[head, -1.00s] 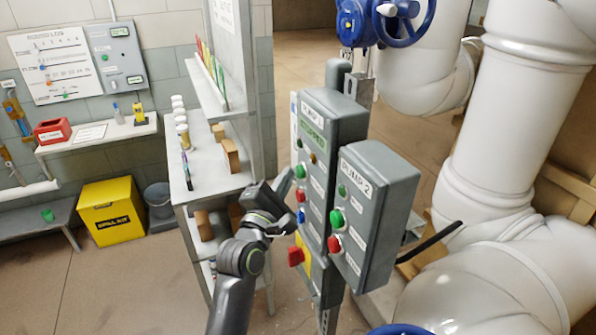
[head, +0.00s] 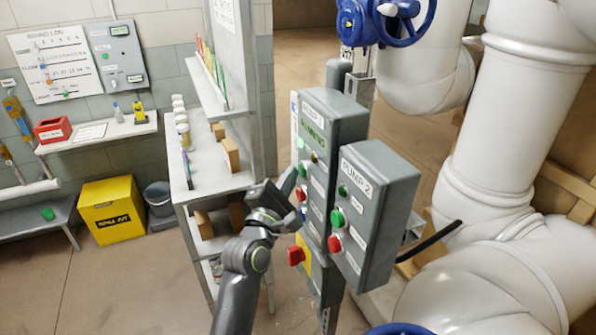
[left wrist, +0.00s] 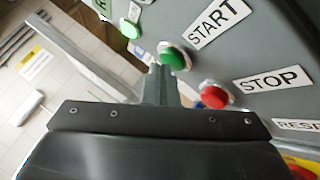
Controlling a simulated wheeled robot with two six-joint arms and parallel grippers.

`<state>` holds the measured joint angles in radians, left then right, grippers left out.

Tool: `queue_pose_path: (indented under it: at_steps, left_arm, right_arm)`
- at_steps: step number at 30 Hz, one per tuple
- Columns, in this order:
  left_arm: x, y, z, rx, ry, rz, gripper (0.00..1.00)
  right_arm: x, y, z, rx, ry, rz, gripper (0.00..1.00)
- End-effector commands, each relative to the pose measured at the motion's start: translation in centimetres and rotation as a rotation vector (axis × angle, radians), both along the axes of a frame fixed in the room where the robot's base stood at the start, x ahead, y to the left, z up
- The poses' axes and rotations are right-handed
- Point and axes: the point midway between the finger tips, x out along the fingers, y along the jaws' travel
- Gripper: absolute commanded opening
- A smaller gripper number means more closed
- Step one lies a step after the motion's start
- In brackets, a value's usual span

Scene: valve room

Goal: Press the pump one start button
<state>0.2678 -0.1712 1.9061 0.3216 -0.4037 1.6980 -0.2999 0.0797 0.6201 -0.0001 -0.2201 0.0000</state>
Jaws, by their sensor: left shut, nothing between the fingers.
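The pump one panel (head: 335,125) is the taller grey box on the left of the post, with a small green display (head: 312,133) whose text is too blurred to read. Its green start button (head: 302,170) sits above a red stop button (head: 301,194). In the left wrist view the green button (left wrist: 174,57) is beside the START label (left wrist: 215,22), and the red button (left wrist: 213,96) is beside STOP. My left gripper (head: 289,181) is shut and empty. Its fingertips (left wrist: 159,70) are right by the green button; whether they touch it I cannot tell.
The pump two box (head: 376,215) stands close on the right with its own green and red buttons. A red knob (head: 295,255) is on yellow below. Shelving (head: 205,180) stands left of my arm. Large white pipes (head: 510,140) fill the right side.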

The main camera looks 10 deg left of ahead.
Motion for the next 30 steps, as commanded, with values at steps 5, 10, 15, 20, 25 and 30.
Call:
queue_pose_path:
  at_steps: [5,10,15,20,25,30]
  left_arm:
    - [0.0,0.0,0.0,-0.001,0.0,-0.001,0.0]
    - [0.0,0.0,0.1,-0.001,0.0,-0.001,0.0]
    - [-0.4,0.6,0.1,0.001,0.0,0.0,0.0]
    - [-0.9,1.3,0.1,0.0,0.0,0.0,0.0]
    - [-1.0,1.4,0.0,0.0,-0.001,-0.001,0.0]
    - [-1.0,1.4,0.0,0.0,0.0,0.0,0.0]
  right_arm:
    - [0.0,0.0,0.0,0.0,0.0,0.0,0.62]
    - [0.0,0.0,0.1,0.0,0.0,0.0,0.62]
    - [0.0,0.0,0.5,0.0,0.0,0.0,0.62]
    - [0.0,0.0,0.9,0.0,0.0,0.0,0.62]
    - [0.0,0.0,0.8,0.0,0.0,0.0,0.62]
    - [0.0,0.0,0.8,0.0,0.0,0.0,0.62]
